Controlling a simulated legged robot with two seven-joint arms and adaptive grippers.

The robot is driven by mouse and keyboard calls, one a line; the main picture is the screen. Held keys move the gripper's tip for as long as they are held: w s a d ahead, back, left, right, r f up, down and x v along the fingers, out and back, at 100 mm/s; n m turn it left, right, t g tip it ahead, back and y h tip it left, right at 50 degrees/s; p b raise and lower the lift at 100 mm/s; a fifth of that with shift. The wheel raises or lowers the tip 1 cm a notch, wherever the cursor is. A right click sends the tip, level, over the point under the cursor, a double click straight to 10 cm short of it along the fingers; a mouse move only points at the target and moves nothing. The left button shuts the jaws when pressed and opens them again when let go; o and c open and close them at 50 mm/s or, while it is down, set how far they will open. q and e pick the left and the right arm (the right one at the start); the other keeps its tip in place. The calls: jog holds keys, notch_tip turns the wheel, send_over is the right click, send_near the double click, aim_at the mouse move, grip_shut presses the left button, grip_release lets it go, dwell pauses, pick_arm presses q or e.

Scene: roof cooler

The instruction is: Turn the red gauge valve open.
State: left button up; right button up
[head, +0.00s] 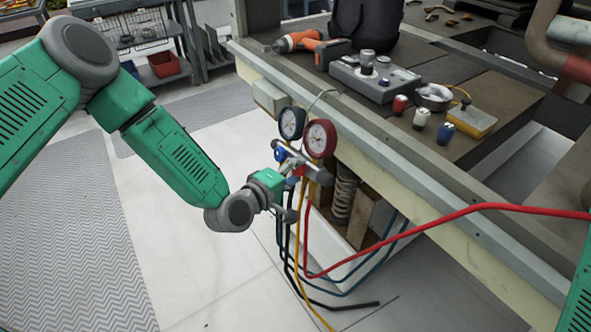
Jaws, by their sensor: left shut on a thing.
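The gauge set hangs at the bench's front edge, with a blue-rimmed gauge (292,123) on the left and a red-rimmed gauge (320,138) on the right. Below them is a metal manifold with a blue knob (280,154) on its left side. A small bit of the red valve (299,171) shows under the red gauge. My left gripper (293,186) reaches in from the left and is shut on the red valve, whose grip area is mostly hidden by fingers and hoses. My right gripper is out of view; only a green part of my right arm shows at lower right.
The bench (400,125) holds an orange drill (300,41), a grey device (374,78) and small canisters (399,105). The floor (215,270) at left is clear.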

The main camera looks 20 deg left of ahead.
pick_arm(q)
jog(key=shift+w+a+n, duration=0.1)
jog(key=shift+a+n, duration=0.1)
jog(key=shift+n, duration=0.2)
jog(key=o, duration=1.1)
jog(key=shift+f, duration=0.15)
jog(key=shift+o, duration=0.2)
jog(key=v, duration=1.2)
jog(key=shift+w, duration=0.15)
